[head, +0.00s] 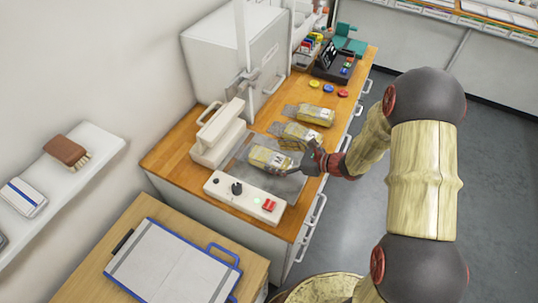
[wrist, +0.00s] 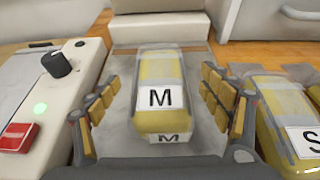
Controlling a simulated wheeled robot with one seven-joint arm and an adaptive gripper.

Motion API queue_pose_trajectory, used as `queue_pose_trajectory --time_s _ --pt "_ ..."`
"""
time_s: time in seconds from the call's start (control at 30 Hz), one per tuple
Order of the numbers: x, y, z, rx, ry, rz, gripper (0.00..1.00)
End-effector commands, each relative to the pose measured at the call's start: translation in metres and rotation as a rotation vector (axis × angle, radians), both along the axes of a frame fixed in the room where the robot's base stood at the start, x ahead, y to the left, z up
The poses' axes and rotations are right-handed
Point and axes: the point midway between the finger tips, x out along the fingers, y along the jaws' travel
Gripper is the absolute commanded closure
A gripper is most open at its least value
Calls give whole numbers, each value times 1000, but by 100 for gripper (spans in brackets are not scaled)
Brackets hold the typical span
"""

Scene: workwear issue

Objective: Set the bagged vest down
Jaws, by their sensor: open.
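A bagged yellow vest (head: 270,160) with grey bands and a white "M" label lies by the white sealing machine (head: 219,135), behind its control panel. In the wrist view this bagged vest (wrist: 158,95) rests on a grey flat surface (wrist: 120,148). My gripper (head: 298,165) reaches in from the right over the bench. In the wrist view my gripper (wrist: 164,98) is open, with one padded finger on each side of the vest and visible gaps to both. The underside of the bag is hidden.
Two more bagged vests, a middle one (head: 300,136) and a far one (head: 315,115), lie along the bench; one nearby shows an "S" label (wrist: 305,142). The control panel (head: 245,198) has a knob and red switch. A grey cabinet (head: 235,55) stands behind.

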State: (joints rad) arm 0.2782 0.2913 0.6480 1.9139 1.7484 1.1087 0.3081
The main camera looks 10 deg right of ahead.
Motion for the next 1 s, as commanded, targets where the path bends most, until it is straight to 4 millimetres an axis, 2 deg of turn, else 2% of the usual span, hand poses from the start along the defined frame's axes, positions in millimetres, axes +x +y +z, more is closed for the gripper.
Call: queue_pose_trajectory --time_s 0.03,0.23,0.5,0.63,0.73,0.9,1.0 --pt "-5 -11 6 0 -2 -6 21" --pt "-25 -40 21 0 0 -5 21" --pt "-40 -59 31 -5 -3 3 21" --pt "-49 -49 49 -54 -43 80 21" --pt "-66 -32 75 -144 -109 209 21" --pt "-113 -6 119 -361 -256 492 21" --pt "-142 1 140 -498 -346 652 21"
